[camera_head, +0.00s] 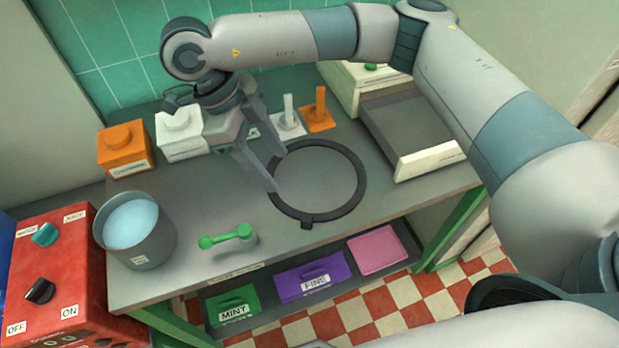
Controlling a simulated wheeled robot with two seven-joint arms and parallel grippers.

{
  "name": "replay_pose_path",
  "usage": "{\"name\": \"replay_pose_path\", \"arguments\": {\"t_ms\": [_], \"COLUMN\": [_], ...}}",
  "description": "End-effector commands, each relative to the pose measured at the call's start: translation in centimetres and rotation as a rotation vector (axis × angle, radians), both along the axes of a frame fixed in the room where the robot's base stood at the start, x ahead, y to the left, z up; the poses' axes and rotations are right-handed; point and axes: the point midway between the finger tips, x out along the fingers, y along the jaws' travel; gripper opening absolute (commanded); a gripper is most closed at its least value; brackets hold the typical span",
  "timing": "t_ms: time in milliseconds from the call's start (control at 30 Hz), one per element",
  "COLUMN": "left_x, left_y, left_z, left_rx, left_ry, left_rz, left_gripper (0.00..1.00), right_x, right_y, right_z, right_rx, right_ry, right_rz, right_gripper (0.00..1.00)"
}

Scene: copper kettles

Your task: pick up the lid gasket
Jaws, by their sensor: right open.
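The lid gasket is most likely the thin dark ring (361,180) with a small tab at its front, lying flat on the grey worktop (205,215). My right gripper (279,171) reaches down from above at the ring's left side. Its two fingers are apart, with their tips at the ring's left rim in the picture. I cannot tell whether they touch it. The fingers hide a small part of that rim. My left gripper is not in view.
A pot of light blue liquid (140,245) and a green-handled thing (228,237) stand left. Orange (125,160) and white (180,148) boxes stand behind. Upright-handled orange (318,118) and white (288,125) pieces stand behind the ring. A grey tray (400,122) is right.

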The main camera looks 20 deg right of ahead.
Motion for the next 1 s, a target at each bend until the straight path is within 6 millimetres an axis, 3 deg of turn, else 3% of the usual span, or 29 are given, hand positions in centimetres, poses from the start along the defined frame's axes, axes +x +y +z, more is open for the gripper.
{"name": "replay_pose_path", "arguments": {"t_ms": [533, 1000], "left_x": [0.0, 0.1], "left_y": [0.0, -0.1], "left_z": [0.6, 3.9], "left_rx": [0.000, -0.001], "left_ry": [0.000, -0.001], "left_rz": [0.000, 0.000], "left_gripper": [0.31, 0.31], "right_x": [-0.3, -1.8], "right_y": [-0.4, -3.0], "right_z": [-0.9, -7.6], "right_rx": [-0.002, -0.003], "right_ry": [0.003, 0.005], "right_rz": [0.000, 0.000], "right_gripper": [0.55, 0.55]}}
